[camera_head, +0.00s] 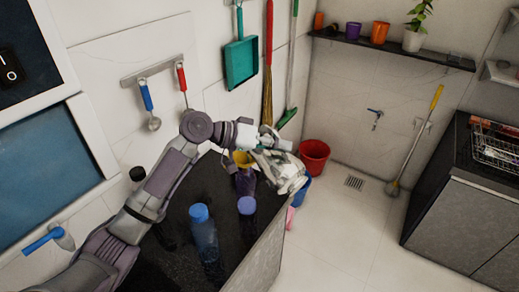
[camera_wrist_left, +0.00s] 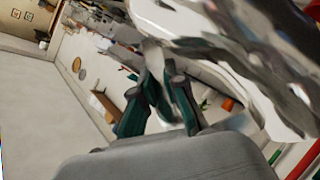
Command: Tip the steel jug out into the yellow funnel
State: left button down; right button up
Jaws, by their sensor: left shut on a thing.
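The steel jug (camera_head: 288,174) is in the head view, above the far right end of the dark counter and just right of the yellow funnel. It is strongly tilted. My left gripper (camera_head: 266,143) is shut on it; the wrist view shows the gripper's fingers (camera_wrist_left: 158,100) closed at the handle, and the shiny jug body (camera_wrist_left: 245,50) fills the upper right. The yellow funnel (camera_head: 242,158) sits on top of a dark purple bottle (camera_head: 245,182), partly behind the jug. I cannot see any flow from the jug. My right gripper is not in view.
A blue-capped bottle (camera_head: 203,235) and another dark bottle (camera_head: 247,215) stand on the counter (camera_head: 235,247) in front of the funnel. A red bucket (camera_head: 313,155) stands on the floor beyond. Open floor lies to the right.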

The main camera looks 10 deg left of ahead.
aim_at(273, 132)
pick_arm(q)
jog(key=shift+w+a+r, duration=0.1)
jog(key=shift+a+r, duration=0.05)
jog(key=shift+r, duration=0.1)
jog(key=shift+w+a+r+n+h, duration=0.2)
jog(key=shift+a+r+n+h, duration=0.15)
jog(key=shift+r+n+h, duration=0.1)
dwell(0.4)
jog(key=shift+w+a+r, duration=0.1)
jog(key=shift+a+r, duration=0.05)
dwell(0.3)
jog(key=shift+w+a+r+n+h, duration=0.3)
jog(key=shift+a+r+n+h, duration=0.05)
jog(key=shift+a+r, duration=0.15)
